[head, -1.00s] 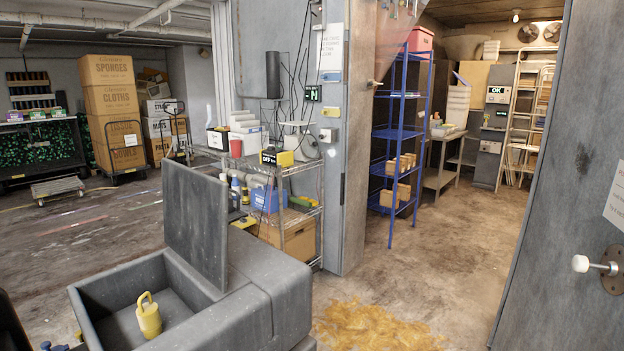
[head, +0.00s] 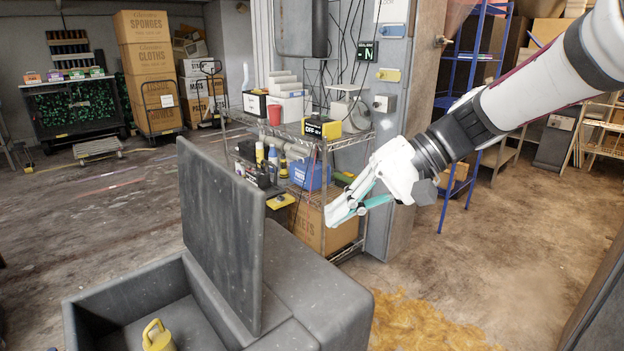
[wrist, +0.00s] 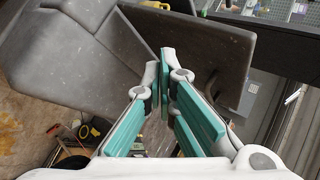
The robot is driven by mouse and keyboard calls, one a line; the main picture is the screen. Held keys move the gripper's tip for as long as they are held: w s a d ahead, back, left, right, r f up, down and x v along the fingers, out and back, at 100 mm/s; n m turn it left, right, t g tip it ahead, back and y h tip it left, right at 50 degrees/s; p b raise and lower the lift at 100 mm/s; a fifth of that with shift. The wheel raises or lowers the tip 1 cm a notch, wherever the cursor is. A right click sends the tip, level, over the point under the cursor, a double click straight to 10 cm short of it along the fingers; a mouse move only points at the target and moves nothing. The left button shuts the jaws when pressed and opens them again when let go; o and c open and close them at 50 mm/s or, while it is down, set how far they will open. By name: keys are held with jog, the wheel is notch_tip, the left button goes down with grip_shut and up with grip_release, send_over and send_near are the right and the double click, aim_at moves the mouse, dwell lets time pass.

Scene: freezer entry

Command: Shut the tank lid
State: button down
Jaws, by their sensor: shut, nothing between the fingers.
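The grey tank (head: 130,300) stands at the lower left of the head view with its open top showing. Its dark grey lid (head: 222,235) stands upright, raised along the tank's right side. A yellow padlock-shaped object (head: 158,337) sits inside the tank. My gripper (head: 332,218) is shut and empty, to the right of the lid and apart from it in the head view. In the wrist view the shut fingers (wrist: 165,60) point toward the lid (wrist: 205,50), which lies behind their tips. The tank's grey body (wrist: 70,60) is at the left there.
A wire shelf (head: 300,135) with boxes and bottles stands behind my gripper, beside a grey pillar. A blue rack (head: 462,100) stands further right. An orange-brown spill (head: 420,325) lies on the floor right of the tank. Open floor extends at the left.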

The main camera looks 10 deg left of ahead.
jog(key=w+a+y, duration=0.3)
jog(key=w+y, duration=0.1)
jog(key=w, duration=0.4)
jog(key=w+a+y, duration=0.2)
jog(key=w+y, duration=0.1)
jog(key=w, duration=0.6)
jog(key=s+a+f+p, duration=0.1)
jog(key=s+a, duration=0.3)
jog(key=a, duration=0.8)
jog(key=shift+a+f+p, duration=0.2)
jog(key=shift+a+p, duration=0.05)
jog(key=shift+p, duration=0.25)
